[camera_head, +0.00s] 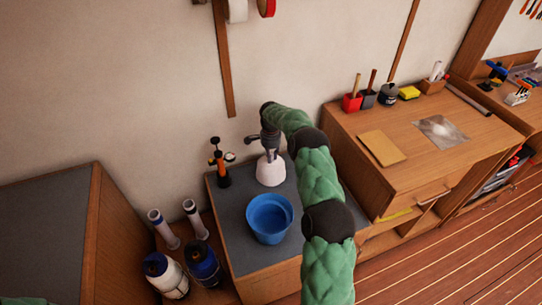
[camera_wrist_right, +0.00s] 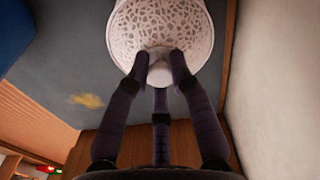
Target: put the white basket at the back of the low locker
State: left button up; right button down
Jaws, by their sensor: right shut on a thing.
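The white basket (camera_head: 270,170) stands on the grey top of the low locker (camera_head: 238,232), towards the back near the wall. In the right wrist view the basket (camera_wrist_right: 160,28) shows a lacy pattern of holes. My right gripper (camera_head: 268,143) reaches over from the right and is at the basket's upper part. In the right wrist view the fingers of this gripper (camera_wrist_right: 160,70) are closed around a white knob-like part of the basket. Whether the basket's underside touches the top is hard to tell. My left gripper is not in view.
A blue bucket (camera_head: 268,218) stands in front of the basket on the same top. A black and orange tool-like object (camera_head: 220,168) stands to its left. The wall is close behind. A wooden cabinet (camera_head: 420,130) stands to the right, and bottles (camera_head: 165,274) are at lower left.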

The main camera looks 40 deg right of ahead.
jog(key=c, duration=1.1)
grip_release()
notch_tip(320, 180, up, 12)
jog(key=p, duration=0.4)
jog(key=shift+r, duration=0.15)
